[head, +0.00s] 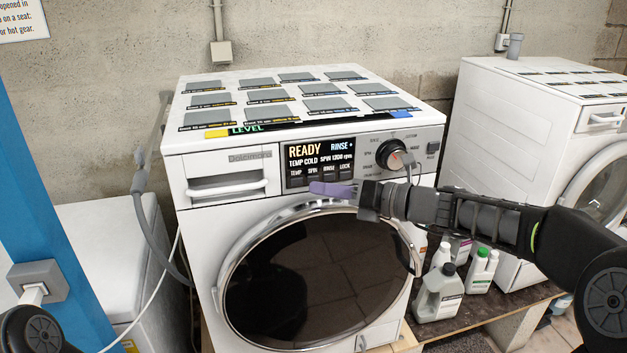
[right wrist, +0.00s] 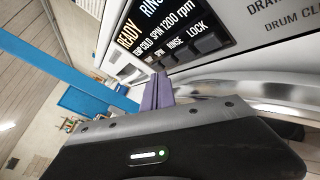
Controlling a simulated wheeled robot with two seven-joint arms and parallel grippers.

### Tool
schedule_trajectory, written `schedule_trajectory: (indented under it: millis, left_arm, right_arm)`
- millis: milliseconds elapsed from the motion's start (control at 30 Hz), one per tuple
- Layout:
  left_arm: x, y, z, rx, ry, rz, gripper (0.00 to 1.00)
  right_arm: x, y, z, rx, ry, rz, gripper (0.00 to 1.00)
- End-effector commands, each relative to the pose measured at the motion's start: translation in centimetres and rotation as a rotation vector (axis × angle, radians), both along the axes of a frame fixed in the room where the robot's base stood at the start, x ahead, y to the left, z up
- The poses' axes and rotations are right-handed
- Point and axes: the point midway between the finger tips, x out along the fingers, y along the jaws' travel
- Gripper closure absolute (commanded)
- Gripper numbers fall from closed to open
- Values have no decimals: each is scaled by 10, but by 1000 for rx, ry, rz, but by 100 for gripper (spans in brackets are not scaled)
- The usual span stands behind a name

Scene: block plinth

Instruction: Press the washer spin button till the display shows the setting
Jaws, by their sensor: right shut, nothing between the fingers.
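The white washer (head: 218,241) stands in front of me. Its display (head: 320,155) reads READY, RINSE +, TEMP COLD and SPIN 1200 rpm; it also shows in the right wrist view (right wrist: 150,30). Below it is a row of dark buttons labelled TEMP, SPIN, RINSE and LOCK. The spin button (head: 313,179) is second from the left. My right gripper (head: 314,188) is shut and empty, its purple fingertips at the lower edge of the spin button. The fingers also show in the right wrist view (right wrist: 158,92). Contact with the button cannot be told. My left gripper is out of view.
A round dial (head: 391,154) sits right of the display, and a drawer handle (head: 227,188) left of it. The round door (head: 315,275) is below. Bottles (head: 438,292) stand right of the washer, with a second white machine (head: 500,130) beyond. A blue post (head: 40,200) is at left.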

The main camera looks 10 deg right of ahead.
Motion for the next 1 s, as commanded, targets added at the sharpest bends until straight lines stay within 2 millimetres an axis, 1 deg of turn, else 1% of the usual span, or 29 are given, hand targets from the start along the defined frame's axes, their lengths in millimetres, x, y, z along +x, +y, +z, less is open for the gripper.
schedule_trajectory:
  millis: [167,500,633,733,1000]
  left_arm:
    - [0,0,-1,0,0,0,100]
    - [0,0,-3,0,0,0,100]
    - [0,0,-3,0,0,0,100]
    - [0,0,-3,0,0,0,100]
    - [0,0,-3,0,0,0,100]
  right_arm:
    - [-5,-1,0,0,-1,0,100]
    - [-37,-3,1,-1,-2,-1,100]
    - [-47,-3,0,-1,-1,0,100]
    - [-50,-3,0,1,0,1,100]
    - [-50,-3,0,0,0,0,100]
